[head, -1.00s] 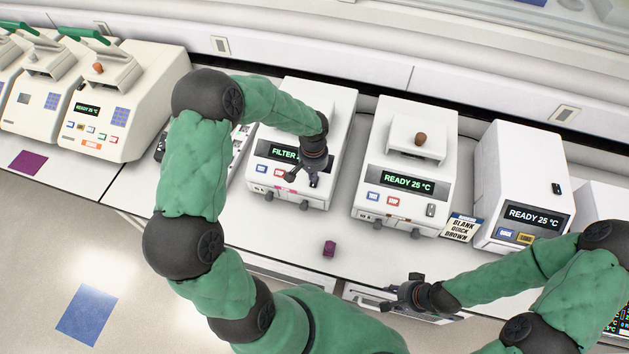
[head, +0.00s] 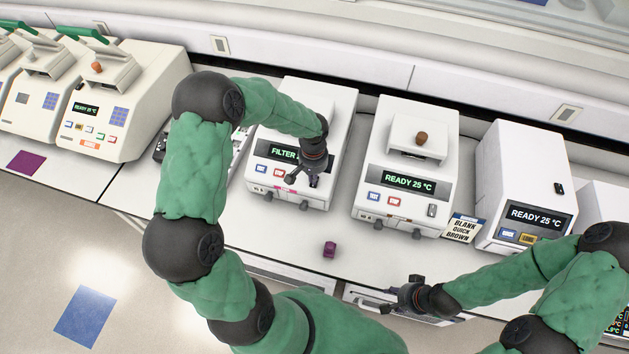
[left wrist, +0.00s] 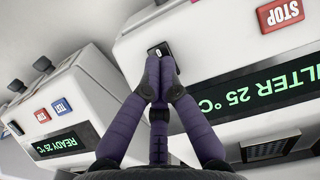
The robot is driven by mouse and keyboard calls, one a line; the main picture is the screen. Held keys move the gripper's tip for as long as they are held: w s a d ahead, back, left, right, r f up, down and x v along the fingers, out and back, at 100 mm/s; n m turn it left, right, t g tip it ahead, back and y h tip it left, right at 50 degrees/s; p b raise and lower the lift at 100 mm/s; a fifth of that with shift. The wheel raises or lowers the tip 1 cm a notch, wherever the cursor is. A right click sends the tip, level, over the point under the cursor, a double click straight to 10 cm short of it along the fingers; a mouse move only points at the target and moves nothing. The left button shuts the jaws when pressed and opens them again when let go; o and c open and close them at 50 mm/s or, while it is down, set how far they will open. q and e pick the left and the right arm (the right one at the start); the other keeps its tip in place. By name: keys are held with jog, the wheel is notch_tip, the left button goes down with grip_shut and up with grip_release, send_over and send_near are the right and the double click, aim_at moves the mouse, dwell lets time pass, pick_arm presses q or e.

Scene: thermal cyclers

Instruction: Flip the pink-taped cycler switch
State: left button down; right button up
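The cycler with pink tape (head: 285,189) on its lower front is the white box (head: 318,104) left of centre in the head view. Its green display starts with "FILTER"; the left wrist view shows "FILTER 25 °C" upside down on its display (left wrist: 290,93). My left gripper (head: 311,183) is at the right part of its front and hides that area. In the left wrist view its purple fingers (left wrist: 160,66) are together at the tips, right at a small black rocker switch (left wrist: 157,50). Contact is not clear. My right gripper (head: 402,292) is over the bench front; its finger opening is unclear.
A "READY 25 °C" cycler (head: 440,120) with a brown knob stands to the right, another (head: 520,170) beyond it. A card (head: 461,226) stands between them. A small purple object (head: 329,249) lies on the bench in front. More cyclers (head: 120,125) stand far left.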

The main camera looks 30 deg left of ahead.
pick_arm(q)
jog(key=shift+d+f+b, duration=0.1)
jog(key=shift+f+b, duration=0.35)
jog(key=shift+f, duration=0.1)
jog(key=shift+r+p, duration=0.35)
jog(key=shift+r, duration=0.25)
notch_tip(320, 180, up, 6)
jog(key=p, duration=0.3)
dwell(0.4)
dwell(0.4)
